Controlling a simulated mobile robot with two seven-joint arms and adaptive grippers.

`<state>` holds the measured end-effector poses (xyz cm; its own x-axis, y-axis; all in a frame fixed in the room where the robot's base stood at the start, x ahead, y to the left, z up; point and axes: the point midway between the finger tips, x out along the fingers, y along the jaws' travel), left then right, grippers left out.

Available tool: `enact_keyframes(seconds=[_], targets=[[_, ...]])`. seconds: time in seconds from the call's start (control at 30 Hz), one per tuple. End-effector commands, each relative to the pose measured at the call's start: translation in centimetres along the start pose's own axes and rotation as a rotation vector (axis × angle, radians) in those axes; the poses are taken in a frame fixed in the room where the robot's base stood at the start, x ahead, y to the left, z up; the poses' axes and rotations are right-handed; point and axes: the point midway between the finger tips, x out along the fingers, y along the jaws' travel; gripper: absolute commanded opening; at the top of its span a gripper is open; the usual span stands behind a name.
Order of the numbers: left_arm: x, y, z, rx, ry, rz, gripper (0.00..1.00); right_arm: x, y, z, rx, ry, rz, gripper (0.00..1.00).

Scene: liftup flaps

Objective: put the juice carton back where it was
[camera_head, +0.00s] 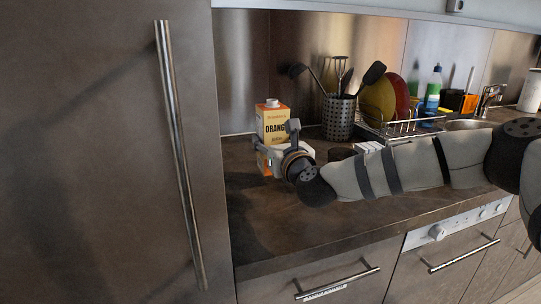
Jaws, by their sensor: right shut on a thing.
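The orange juice carton (271,122) stands upright at the back left of the dark countertop, near the tall cabinet. Its white cap and orange label show above my gripper. My right gripper (277,150), with its arm coming in from the right, is shut on the carton around its middle. The gripper hides part of the carton's lower half, and I cannot tell whether its base touches the counter. My left gripper is not in view.
A tall cabinet (100,150) with a long handle bounds the left. A metal utensil holder (339,118) stands behind my arm, with a dish rack (405,128) holding plates to its right. Drawers with handles lie below. The front left counter (300,230) is clear.

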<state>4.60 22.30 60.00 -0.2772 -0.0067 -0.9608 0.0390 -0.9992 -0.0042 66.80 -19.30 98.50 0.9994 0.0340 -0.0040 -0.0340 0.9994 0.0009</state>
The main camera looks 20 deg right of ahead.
Motion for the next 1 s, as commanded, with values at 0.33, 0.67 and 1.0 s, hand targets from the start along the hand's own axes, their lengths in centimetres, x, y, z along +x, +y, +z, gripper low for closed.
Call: enact_keyframes(seconds=[0.33,0.67,1.0], targets=[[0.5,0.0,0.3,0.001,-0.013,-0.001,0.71,0.6,0.0,-3.4,0.000,-0.007,0.000,0.09],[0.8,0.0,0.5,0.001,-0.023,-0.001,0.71,0.6,0.0,-4.0,0.000,-0.002,0.000,0.53],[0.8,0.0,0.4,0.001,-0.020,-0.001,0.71,0.6,0.0,-3.8,0.000,-0.004,0.000,0.71]])
